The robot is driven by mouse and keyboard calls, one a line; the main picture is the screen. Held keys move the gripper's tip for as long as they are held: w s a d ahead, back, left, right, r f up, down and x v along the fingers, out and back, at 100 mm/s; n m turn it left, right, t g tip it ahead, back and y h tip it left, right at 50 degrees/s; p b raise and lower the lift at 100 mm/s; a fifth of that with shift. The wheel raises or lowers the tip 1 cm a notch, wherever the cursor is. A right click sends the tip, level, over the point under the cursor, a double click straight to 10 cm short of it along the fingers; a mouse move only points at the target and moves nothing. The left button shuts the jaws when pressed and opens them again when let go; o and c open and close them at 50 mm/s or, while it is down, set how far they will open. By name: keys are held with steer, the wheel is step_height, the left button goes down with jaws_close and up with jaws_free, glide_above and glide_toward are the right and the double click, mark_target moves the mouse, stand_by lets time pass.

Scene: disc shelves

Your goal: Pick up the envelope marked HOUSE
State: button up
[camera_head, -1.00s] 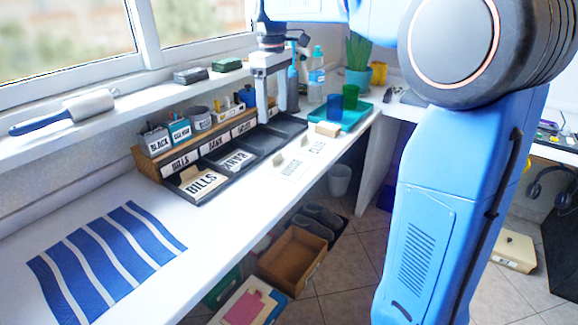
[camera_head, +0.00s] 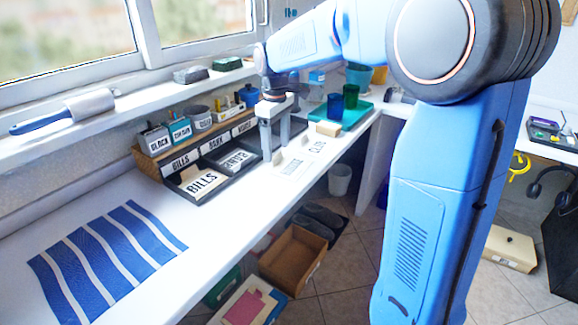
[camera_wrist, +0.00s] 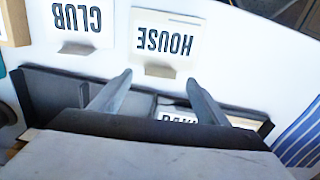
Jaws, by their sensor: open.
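The HOUSE envelope (camera_wrist: 165,40) is a white card with dark letters and a small tan tab, lying on the white counter. In the head view the HOUSE envelope (camera_head: 291,169) lies just in front of the black tray, beside my gripper. My gripper (camera_wrist: 158,80) is open and empty. In the wrist view its two fingertips are spread on either side of the tab at the card's near edge. In the head view my gripper (camera_head: 274,152) points down over the counter beside the tray. I cannot tell its exact height above the card.
The CLUB envelope (camera_wrist: 82,22) lies beside HOUSE. The black divided tray (camera_wrist: 50,88) holds the BILLS (camera_head: 201,183) and BANK (camera_head: 236,160) envelopes. A wooden rack (camera_head: 150,157) with small containers stands behind it. A teal tray (camera_head: 352,116) with cups is farther right. The counter's front edge is close to HOUSE.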

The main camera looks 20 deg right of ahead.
steer(key=shift+f, duration=0.95)
steer(key=c, duration=1.1)
